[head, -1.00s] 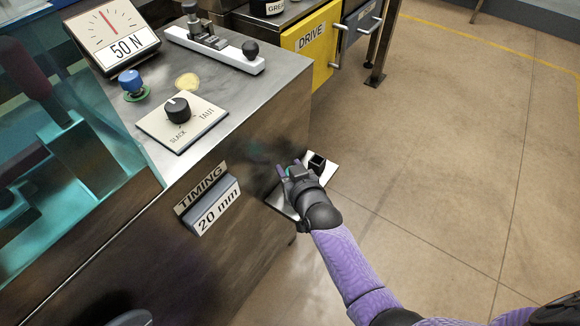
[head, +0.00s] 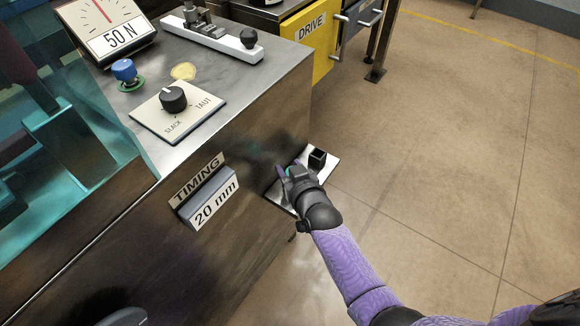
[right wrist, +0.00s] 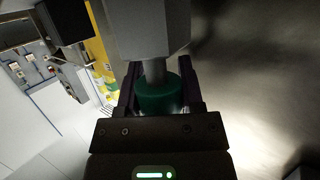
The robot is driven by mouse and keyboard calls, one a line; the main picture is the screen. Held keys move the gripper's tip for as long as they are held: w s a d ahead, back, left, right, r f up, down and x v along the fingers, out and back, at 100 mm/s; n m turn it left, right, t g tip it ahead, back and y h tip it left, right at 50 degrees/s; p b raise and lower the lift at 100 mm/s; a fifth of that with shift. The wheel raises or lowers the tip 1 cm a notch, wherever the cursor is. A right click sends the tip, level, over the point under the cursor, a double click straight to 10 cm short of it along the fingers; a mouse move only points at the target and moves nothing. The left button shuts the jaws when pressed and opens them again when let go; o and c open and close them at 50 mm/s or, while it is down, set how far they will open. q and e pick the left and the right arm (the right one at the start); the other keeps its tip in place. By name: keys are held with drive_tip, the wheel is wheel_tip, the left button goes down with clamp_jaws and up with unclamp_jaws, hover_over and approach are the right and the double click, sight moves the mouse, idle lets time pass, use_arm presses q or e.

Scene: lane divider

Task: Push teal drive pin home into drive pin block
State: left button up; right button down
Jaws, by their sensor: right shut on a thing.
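My right gripper (head: 282,170) is beside the bench's dark side face, over a small light shelf plate (head: 330,171). It is shut on the teal drive pin (right wrist: 160,95), a short green-teal cylinder between the two fingers in the right wrist view. A paler shaft joins the pin to a grey faceted body (right wrist: 143,30) above it; I cannot tell whether this body is the drive pin block. In the head view the gripper mostly hides the pin, and how deep it sits cannot be seen. My left gripper is not in view.
A small black square block (head: 317,158) stands on the shelf plate, close right of the gripper. The TIMING 20 mm sign (head: 206,195) juts from the bench side at left. The yellow DRIVE drawer (head: 311,40) is behind. Open floor lies to the right.

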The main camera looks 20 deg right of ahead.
drive_tip(key=shift+f, duration=0.25)
drive_tip(key=shift+c, duration=0.7)
unclamp_jaws()
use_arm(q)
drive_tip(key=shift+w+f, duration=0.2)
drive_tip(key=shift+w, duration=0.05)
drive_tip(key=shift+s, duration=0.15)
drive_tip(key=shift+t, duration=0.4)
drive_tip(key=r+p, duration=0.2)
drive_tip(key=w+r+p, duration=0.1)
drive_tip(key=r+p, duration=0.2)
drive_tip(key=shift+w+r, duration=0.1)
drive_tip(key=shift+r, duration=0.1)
use_arm(e)
drive_tip(key=v, duration=1)
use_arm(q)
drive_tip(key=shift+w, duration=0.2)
